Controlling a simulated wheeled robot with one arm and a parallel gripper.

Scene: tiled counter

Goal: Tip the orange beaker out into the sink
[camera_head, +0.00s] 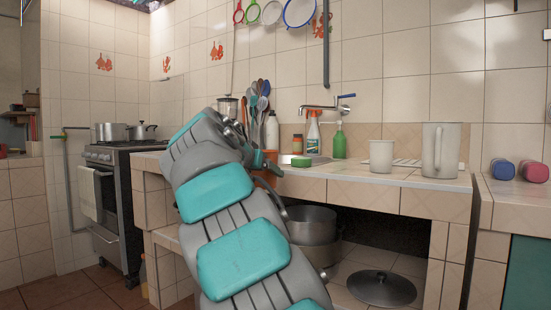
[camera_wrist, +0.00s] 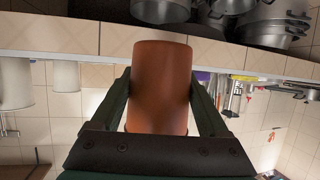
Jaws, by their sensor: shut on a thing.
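The orange beaker (camera_wrist: 162,85) is between the two fingers of my gripper (camera_wrist: 160,78) in the wrist view, with a finger against each side. My gripper is shut on it. The beaker's lower end in that picture is hidden by the gripper body, and I cannot see its contents. In the head view, a small part of the orange beaker (camera_head: 271,156) shows past my arm, at the counter's front edge; my gripper is mostly hidden there. The sink basin cannot be made out; its tap (camera_head: 328,107) is on the wall behind the counter.
A spray bottle (camera_head: 313,133), a green bottle (camera_head: 339,141) and a sponge (camera_head: 301,162) stand near the tap. A white cup (camera_head: 381,157) and a white jug (camera_head: 440,150) stand to the right. Pots (camera_head: 311,224) sit below the counter. The stove (camera_head: 115,165) is left.

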